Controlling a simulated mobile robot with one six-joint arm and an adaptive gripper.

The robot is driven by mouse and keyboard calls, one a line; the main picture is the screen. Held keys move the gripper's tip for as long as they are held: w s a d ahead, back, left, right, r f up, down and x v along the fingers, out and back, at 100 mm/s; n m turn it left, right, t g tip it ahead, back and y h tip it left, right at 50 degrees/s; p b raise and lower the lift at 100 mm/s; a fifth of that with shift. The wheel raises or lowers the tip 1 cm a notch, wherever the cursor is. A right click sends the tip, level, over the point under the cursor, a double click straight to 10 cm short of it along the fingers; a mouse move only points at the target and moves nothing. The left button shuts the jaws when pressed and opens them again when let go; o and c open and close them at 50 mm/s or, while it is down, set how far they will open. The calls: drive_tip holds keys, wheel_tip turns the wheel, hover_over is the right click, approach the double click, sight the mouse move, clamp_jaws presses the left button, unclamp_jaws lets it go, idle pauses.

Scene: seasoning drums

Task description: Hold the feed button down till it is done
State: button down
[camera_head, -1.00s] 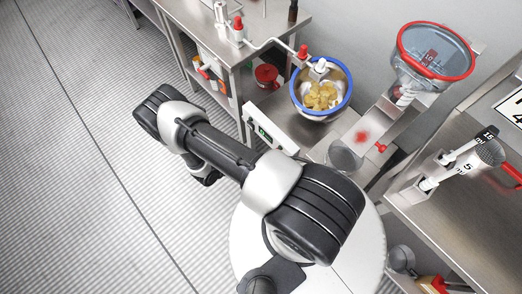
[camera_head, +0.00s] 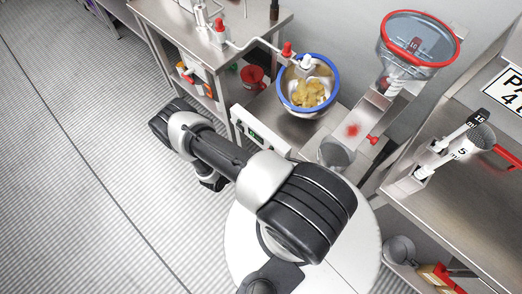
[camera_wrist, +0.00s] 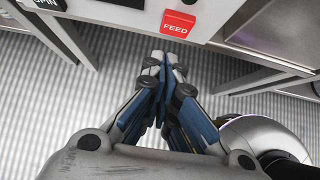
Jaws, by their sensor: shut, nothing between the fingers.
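The red feed button (camera_wrist: 177,25), marked FEED, is on the front of a white panel (camera_wrist: 110,12) at the top of the wrist view. My gripper (camera_wrist: 164,60) is shut and empty; its fingertips are below and a little left of the button in the picture, apart from it. In the head view a white control box (camera_head: 262,131) with a small display stands at the bench edge; the button cannot be made out there.
A blue-rimmed bowl (camera_head: 325,109) with yellow pieces stands behind the control box. A red-rimmed hopper (camera_head: 440,63) is over a chute with red powder (camera_head: 353,130). A clear cup (camera_head: 335,152) stands beside it. Measuring scoops (camera_head: 470,132) are at right. The floor at left is free.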

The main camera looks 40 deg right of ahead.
drive_tip(key=d+f+b, duration=0.1)
drive_tip(key=d+f, duration=0.1)
drive_tip(key=d, duration=0.4)
drive_tip(key=shift+w+d+f, duration=0.25)
drive_tip(key=shift+d+b, duration=0.3)
drive_tip(key=shift+d, duration=0.75)
idle(6.1)
